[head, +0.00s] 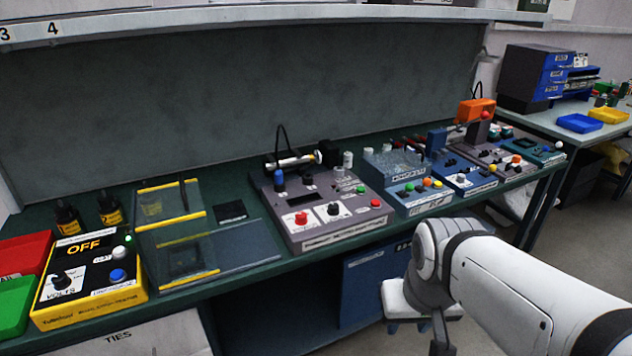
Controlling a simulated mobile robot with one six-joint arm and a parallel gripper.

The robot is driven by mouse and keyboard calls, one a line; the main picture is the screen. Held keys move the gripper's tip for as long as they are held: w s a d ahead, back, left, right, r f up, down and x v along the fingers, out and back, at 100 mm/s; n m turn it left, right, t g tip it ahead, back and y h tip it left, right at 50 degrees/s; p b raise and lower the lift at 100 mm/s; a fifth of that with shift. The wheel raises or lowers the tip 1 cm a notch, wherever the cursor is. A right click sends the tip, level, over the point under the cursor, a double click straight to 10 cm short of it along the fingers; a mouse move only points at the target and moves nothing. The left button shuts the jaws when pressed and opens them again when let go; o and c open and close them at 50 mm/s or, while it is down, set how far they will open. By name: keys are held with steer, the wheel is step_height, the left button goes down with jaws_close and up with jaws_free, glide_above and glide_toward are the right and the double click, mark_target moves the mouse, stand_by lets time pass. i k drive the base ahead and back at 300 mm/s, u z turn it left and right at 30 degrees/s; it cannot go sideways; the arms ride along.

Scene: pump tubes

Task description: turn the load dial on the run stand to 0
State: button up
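Several instrument boxes with dials stand on the bench, and their small labels are too blurred to tell which is the run stand. The nearest grey unit (345,232) has a dial with a black knob on a white plate (333,210), between two red buttons, with a blue knob and a tube-like part behind. Farther right, another grey unit (510,170) also carries small black knobs. The load dial's setting cannot be read. My white arm comes in from the lower right, in front of the bench.
A yellow-and-black box reading OFF (95,262) with a VOLTS knob stands at the left, by red and green trays (15,305). Blue units (410,190) crowd the right.

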mark_target(333, 209)
steer(key=u, duration=0.15)
steer(key=i, duration=1)
steer(key=u, duration=0.05)
